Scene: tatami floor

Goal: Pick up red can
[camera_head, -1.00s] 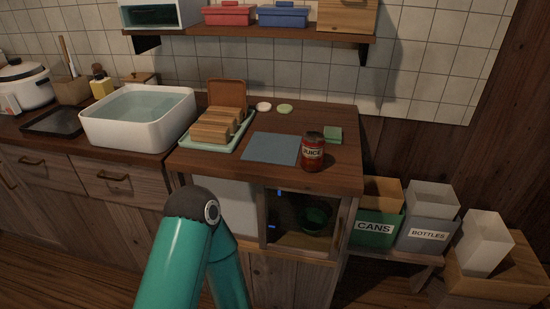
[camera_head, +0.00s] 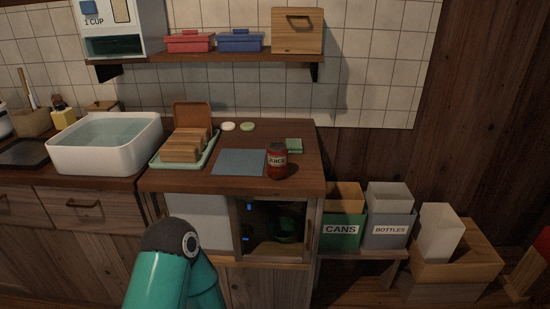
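The red can (camera_head: 277,163), with a pale label reading "JUICE", stands upright on the wooden counter (camera_head: 305,183) near its front edge. It is just right of a blue-grey mat (camera_head: 240,162). A teal arm of mine rises from the bottom of the view, left of centre, below and in front of the counter. Its gripper does not show. My other gripper is also out of view. Nothing is touching the can.
A tray (camera_head: 160,163) of wooden slats and a green sponge (camera_head: 294,145) share the counter. A white basin (camera_head: 105,160) stands left. A shelf (camera_head: 215,57) hangs above. CANS (camera_head: 342,240) and BOTTLES (camera_head: 388,241) bins stand lower right.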

